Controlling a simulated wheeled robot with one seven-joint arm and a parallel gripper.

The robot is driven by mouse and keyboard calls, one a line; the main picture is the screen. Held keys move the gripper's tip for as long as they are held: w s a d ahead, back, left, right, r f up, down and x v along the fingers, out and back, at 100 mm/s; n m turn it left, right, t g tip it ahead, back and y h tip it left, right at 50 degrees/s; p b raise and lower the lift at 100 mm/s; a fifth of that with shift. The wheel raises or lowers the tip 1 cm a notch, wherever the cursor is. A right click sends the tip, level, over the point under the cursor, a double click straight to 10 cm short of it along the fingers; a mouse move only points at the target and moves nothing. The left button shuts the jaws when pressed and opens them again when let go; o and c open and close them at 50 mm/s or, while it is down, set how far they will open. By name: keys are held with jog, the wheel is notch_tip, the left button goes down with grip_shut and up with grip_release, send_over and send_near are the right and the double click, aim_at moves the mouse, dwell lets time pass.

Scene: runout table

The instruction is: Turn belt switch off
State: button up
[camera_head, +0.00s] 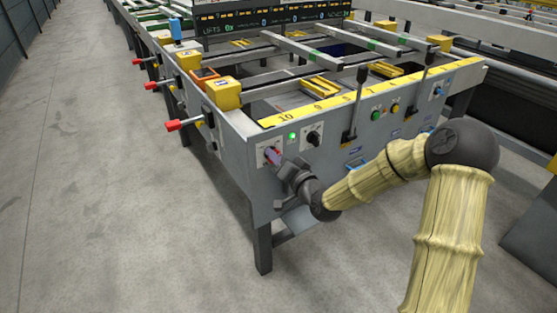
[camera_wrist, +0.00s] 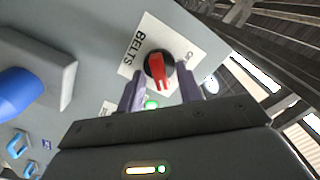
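The belt switch is a round black knob with a red handle (camera_wrist: 158,70) on a white plate marked BELTS (camera_wrist: 135,48). Its red handle points down in the wrist view, toward my gripper's body. A second label at the plate's right edge is too small to read surely. My gripper (camera_wrist: 161,86) is open, with one purple finger on each side of the knob's lower part; I cannot tell whether they touch it. In the head view, my gripper (camera_head: 275,157) is at the front panel's left end, at the white plate (camera_head: 262,150), and largely hides the knob.
A lit green lamp (camera_head: 292,135) and another black knob (camera_head: 314,136) are just right of the switch. Black levers (camera_head: 353,105) rise from the table's front. Red-tipped handles (camera_head: 178,125) stick out on the left side. The floor at left is clear.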

grip_shut()
jog(key=shift+n, duration=0.4)
jog(key=shift+s+a+f+n+b, duration=0.1)
jog(key=shift+n+b, duration=2.9)
jog(key=shift+n, duration=1.3)
jog(key=shift+s+a+f+n+b, duration=0.1)
jog(key=shift+n+b, duration=2.85)
jog(key=shift+n, duration=1.35)
jog(key=shift+r, duration=0.1)
